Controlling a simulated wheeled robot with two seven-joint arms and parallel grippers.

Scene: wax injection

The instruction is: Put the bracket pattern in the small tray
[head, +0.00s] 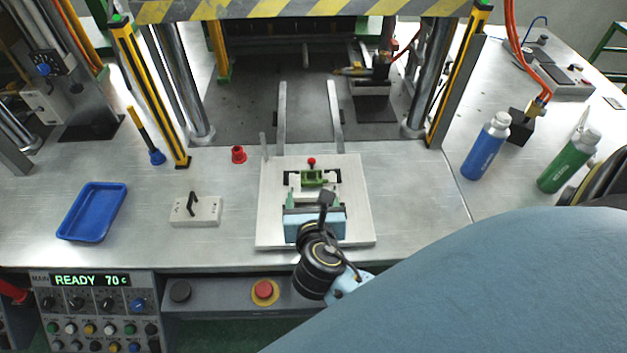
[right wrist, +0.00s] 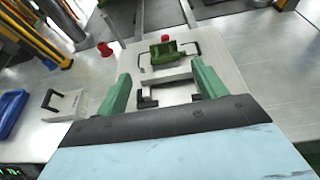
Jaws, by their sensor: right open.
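The green bracket pattern (head: 318,178) appears to be the green piece on the light metal plate (head: 357,225), between two black handles; it also shows in the right wrist view (right wrist: 170,52). My right gripper (head: 315,194) is over the near part of the plate, its two green fingers spread apart. In the right wrist view, the gripper (right wrist: 160,70) is open and empty, with the pattern beyond its fingertips. The small blue tray (head: 91,212) lies empty at the left of the table. Its edge shows in the right wrist view (right wrist: 10,112). My left gripper is out of view.
A light block with a black handle (head: 195,210) sits between tray and plate. A red cup-like piece (head: 238,154) stands behind it. Press columns and two rails (head: 281,118) rise behind the plate. Blue (head: 486,146) and green (head: 570,160) bottles stand at right.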

